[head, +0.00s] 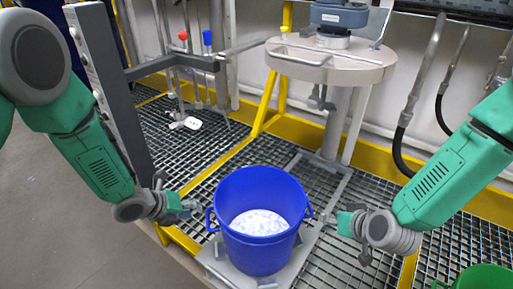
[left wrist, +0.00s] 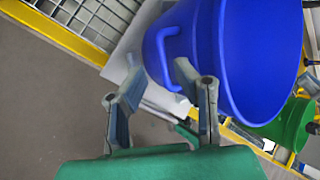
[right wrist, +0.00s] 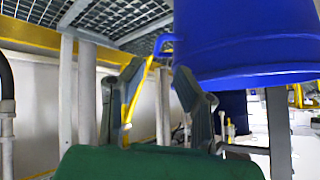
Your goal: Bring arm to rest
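My left gripper (head: 180,206) is at the left side of a blue bucket (head: 259,258), close to its left handle. In the left wrist view its fingers (left wrist: 160,105) are apart with nothing between them, and the bucket (left wrist: 245,60) is just beyond. My right gripper (head: 343,220) is to the right of the bucket, near its right handle. In the right wrist view its fingers (right wrist: 162,100) are apart and empty, with the blue bucket (right wrist: 245,40) and its handle beyond. The bucket stands upright and holds white material (head: 258,222).
The bucket stands on a grey platform (head: 222,270) over metal grating (head: 335,262). A round-topped machine (head: 345,68) stands behind. A grey post (head: 110,85) and agitators with red and blue tops (head: 207,38) are at left. A green bucket (head: 483,279) is at lower right.

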